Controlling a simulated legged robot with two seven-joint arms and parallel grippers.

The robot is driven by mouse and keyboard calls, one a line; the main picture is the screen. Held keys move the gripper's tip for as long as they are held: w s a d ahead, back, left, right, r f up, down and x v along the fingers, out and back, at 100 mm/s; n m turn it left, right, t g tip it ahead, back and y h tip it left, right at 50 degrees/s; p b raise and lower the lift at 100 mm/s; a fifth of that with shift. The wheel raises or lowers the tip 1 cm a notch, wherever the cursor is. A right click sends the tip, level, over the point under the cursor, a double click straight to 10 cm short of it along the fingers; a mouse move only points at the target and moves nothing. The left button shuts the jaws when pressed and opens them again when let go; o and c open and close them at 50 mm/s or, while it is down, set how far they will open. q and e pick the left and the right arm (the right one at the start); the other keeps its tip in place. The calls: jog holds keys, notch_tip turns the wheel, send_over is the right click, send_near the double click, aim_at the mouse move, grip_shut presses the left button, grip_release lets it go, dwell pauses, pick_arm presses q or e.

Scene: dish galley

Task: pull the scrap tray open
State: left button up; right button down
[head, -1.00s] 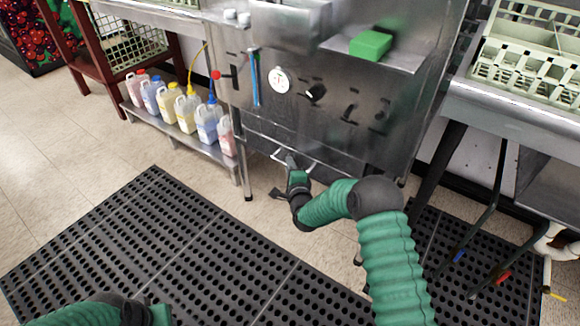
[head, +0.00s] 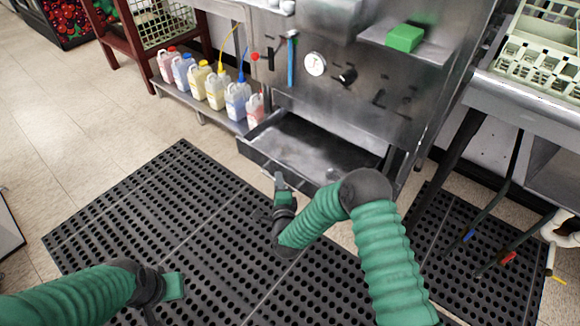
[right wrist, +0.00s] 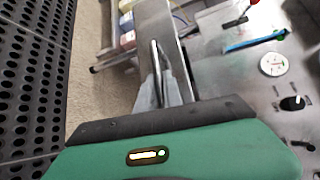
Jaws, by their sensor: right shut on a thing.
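The scrap tray (head: 262,157) is a wide, shallow metal drawer low on the front of the steel machine. It stands pulled out, and its bare grey inside shows in the head view. In the right wrist view my right gripper (right wrist: 160,88) is shut around the thin metal bar of the tray handle (right wrist: 155,58). My left gripper (head: 172,287) is low at the left of the head view, above the mat and away from the tray; its fingers do not show clearly.
A black perforated mat (head: 180,215) covers the floor before the machine. Several coloured jugs (head: 215,90) stand on a low shelf to the left. A green block (head: 405,38) lies on the ledge above. A steel table (head: 510,118) with a rack stands at the right.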

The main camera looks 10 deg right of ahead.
jog(key=s+a, duration=0.2)
jog(key=shift+s+a+f, duration=0.15)
jog(key=shift+a+f, duration=0.15)
jog(key=c, duration=1.5)
grip_release()
jog(key=shift+r, duration=0.15)
jog(key=s+a+r+p, duration=0.2)
jog(key=s+p, duration=0.4)
jog(key=s, duration=1)
jog(key=shift+s+r, duration=0.15)
jog(key=shift+s, duration=0.05)
